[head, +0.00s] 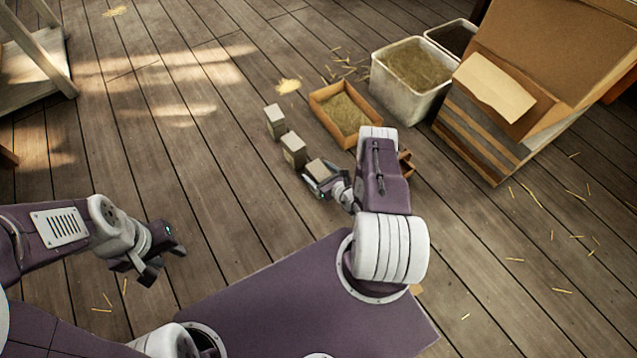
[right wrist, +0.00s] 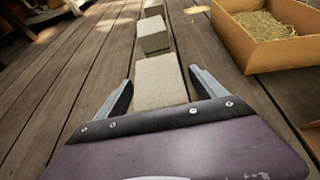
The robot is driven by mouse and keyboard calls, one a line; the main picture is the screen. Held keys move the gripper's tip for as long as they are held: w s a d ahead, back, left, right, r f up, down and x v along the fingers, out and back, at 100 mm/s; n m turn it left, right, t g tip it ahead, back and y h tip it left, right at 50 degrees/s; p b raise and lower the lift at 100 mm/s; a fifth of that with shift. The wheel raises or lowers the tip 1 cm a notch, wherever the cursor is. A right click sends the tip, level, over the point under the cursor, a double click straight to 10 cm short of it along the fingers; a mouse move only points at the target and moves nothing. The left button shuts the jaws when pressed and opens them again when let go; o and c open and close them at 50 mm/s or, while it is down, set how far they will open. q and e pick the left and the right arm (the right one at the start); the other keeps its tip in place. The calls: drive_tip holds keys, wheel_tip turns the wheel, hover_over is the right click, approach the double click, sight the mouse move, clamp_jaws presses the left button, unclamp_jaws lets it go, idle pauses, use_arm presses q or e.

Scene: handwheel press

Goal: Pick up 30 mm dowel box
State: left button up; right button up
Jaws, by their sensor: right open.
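Three small grey-beige boxes stand in a slanting row on the plank floor: a far box (head: 275,121), a middle box (head: 293,151) and a near box (head: 317,169). I see no readable label, so I cannot tell which is the 30 mm dowel box. My right gripper (head: 320,180) is open at the near box. In the right wrist view the near box (right wrist: 159,83) lies between the two spread fingers (right wrist: 160,76); firm contact does not show. My left gripper (head: 166,266) is open and empty above the floor at left.
An orange-brown tray of straw (head: 372,136) stands right of the row, also close in the right wrist view (right wrist: 248,58). Behind it are a white bin of straw (head: 397,103) and a large cardboard box (head: 560,45). Floor left of the row is clear.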

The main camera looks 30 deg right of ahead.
clamp_jaws()
drive_tip(key=shift+r, duration=0.1)
